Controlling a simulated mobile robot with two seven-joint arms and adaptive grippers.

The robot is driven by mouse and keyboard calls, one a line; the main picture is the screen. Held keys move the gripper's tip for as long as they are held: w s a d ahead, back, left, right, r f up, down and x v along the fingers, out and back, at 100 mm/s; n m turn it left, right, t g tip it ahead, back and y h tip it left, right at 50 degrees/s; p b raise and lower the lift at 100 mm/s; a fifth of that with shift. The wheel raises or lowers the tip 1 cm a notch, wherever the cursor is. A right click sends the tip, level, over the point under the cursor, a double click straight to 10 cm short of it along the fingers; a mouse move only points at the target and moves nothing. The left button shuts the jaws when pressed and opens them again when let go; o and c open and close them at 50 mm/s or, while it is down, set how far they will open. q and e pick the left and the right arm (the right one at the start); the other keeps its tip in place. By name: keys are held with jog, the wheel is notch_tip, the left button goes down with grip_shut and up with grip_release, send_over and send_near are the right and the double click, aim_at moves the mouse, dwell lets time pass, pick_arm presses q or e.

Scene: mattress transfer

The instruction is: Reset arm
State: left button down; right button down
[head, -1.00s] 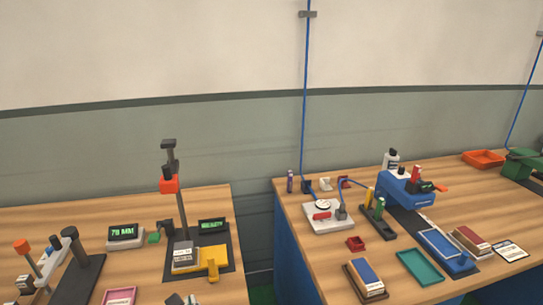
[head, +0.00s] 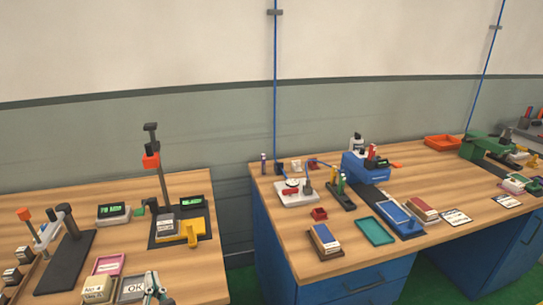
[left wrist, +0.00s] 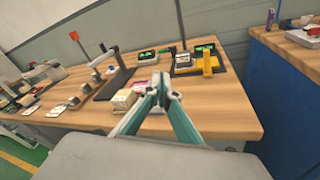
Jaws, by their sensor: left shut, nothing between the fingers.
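My left gripper (head: 153,288) shows at the bottom edge of the head view, low at the front of the left bench (head: 190,272). In the left wrist view its two teal fingers (left wrist: 162,90) meet at the tips, shut with nothing between them. Behind the tips in that view are a pink-rimmed tray (left wrist: 149,86) and a cream box stack (left wrist: 124,100) on the bench. My right gripper is in neither view.
The left bench holds a dark stand (head: 68,258), a yellow-based press (head: 195,232) and a grey tray (head: 131,289). A gap separates it from the right bench (head: 285,240), which carries a blue machine (head: 366,168), a teal tray (head: 375,231) and an orange tray (head: 442,142).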

pick_arm(q)
jog(key=s+d+r+m+t+h, duration=0.1)
jog(key=d+r+m+t+h, duration=0.4)
jog(key=m, duration=0.8)
jog(key=s+d+f+m+h, duration=0.2)
jog(key=d+f+m+h, duration=0.55)
jog(key=m, duration=0.85)
jog(key=s+a+f+m+g, duration=0.2)
jog(key=s+f+m+g, duration=0.1)
jog(key=f, duration=0.5)
jog(key=s+a+f+m+g, duration=0.2)
jog(key=f+m, duration=0.3)
jog(key=f, duration=0.3)
jog(key=s+a+f+m+g, duration=0.2)
jog(key=s+f+m+g, duration=0.1)
jog(key=f, duration=0.5)
jog(key=shift+s+m+g+y, duration=0.4)
jog(key=shift+s+m+y, duration=0.1)
jog(key=shift+s, duration=0.5)
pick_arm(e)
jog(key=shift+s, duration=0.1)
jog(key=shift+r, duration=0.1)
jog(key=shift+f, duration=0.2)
